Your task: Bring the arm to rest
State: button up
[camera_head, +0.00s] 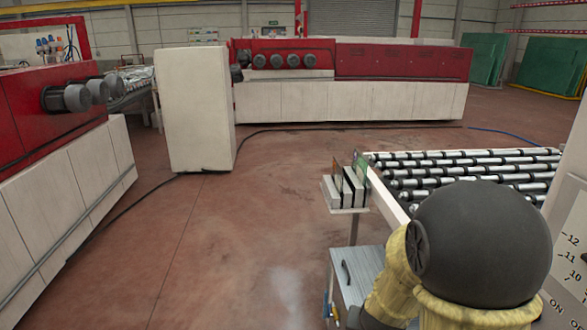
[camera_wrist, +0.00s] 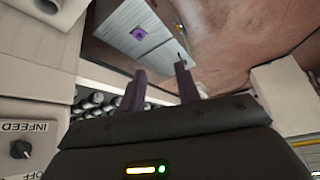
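My gripper (camera_wrist: 160,68) shows in the wrist view with its two dark purple fingers apart and nothing between them. The fingers point toward the floor and a pale grey box with a purple round mark (camera_wrist: 125,50). My arm (camera_head: 480,245) fills the lower right of the head view, with a dark round joint and a yellow sleeve. It is bent in front of the roller table. My gripper cannot be made out clearly in the head view.
A roller conveyor (camera_head: 470,165) lies just beyond my arm. A small stand with upright plates (camera_head: 345,190) is at its left corner. A control panel (camera_wrist: 25,140) marked INFEED is close on the left in the wrist view. Open floor (camera_head: 220,240) lies to the left.

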jog(key=s+a+r+n+g+y, duration=0.1)
jog(key=s+a+r+n+g, duration=0.1)
jog(key=s, duration=0.8)
jog(key=shift+s+r+n+g, duration=0.15)
jog(key=shift+r+n+g, duration=0.55)
jog(key=shift+r+n, duration=0.1)
jog(key=shift+a, duration=0.1)
